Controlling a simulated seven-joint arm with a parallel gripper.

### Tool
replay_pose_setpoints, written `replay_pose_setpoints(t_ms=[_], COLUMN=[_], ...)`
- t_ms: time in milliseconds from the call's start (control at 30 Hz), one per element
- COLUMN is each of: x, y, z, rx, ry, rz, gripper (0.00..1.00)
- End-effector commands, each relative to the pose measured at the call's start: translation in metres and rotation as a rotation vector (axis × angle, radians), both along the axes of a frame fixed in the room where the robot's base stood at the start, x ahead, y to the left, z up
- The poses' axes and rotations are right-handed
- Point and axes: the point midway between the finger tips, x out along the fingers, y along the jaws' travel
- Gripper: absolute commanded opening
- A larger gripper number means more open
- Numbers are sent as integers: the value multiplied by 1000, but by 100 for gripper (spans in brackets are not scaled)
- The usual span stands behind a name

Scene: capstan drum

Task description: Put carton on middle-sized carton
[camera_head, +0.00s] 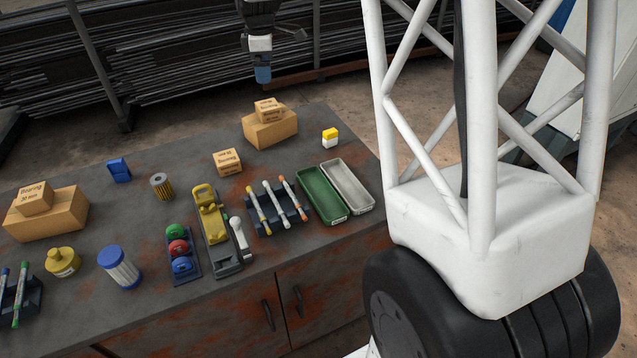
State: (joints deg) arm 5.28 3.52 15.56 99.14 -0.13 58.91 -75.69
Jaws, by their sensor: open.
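A small brown carton (228,162) stands alone on the workbench near its middle. At the back, another small carton (267,110) rests on top of a larger carton (271,132). At the left end, a carton marked "Bearing 30 mm" (33,198) lies on top of a big, wide carton (62,214). My gripper (263,76) is at the top of the view, pointing down, above and behind the back stack and apart from every carton. It is open, and I see nothing held in it; its fingers are small and partly hard to make out.
The grey workbench (130,203) holds a green tray (321,192), a grey tray (347,186), a marker rack (277,208), a yellow-grey tool (213,222), a rack of coloured balls (181,252) and a yellow-white block (330,137). Bare bench surrounds the lone carton's left and back.

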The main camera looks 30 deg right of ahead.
Motion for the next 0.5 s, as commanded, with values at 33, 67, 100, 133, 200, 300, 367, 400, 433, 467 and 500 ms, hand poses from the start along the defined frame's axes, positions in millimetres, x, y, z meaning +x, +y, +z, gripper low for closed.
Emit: replay_pose_setpoints(t_ms=[33, 67, 100, 133, 200, 300, 367, 400, 433, 467, 500], x=[-15, -23, -35, -43, -63, -92, -109, -120, -129, -138, -149], y=[4, 6, 8, 10, 14, 20, 23, 25, 26, 28, 30], z=[9, 12, 17, 20, 27, 35, 40, 43, 44, 46, 48], rx=[1, 2, 3, 5, 8, 13, 17, 19, 22, 24, 27], ry=[-8, -12, -16, -20, -28, -39, -46, -52, -55, -58, -63], rz=[-33, -56, -87, -110, -165, -240, -287, -318, -342, -365, -395], gripper=[100, 100, 100, 100, 100, 100, 100, 100, 100, 100, 100])
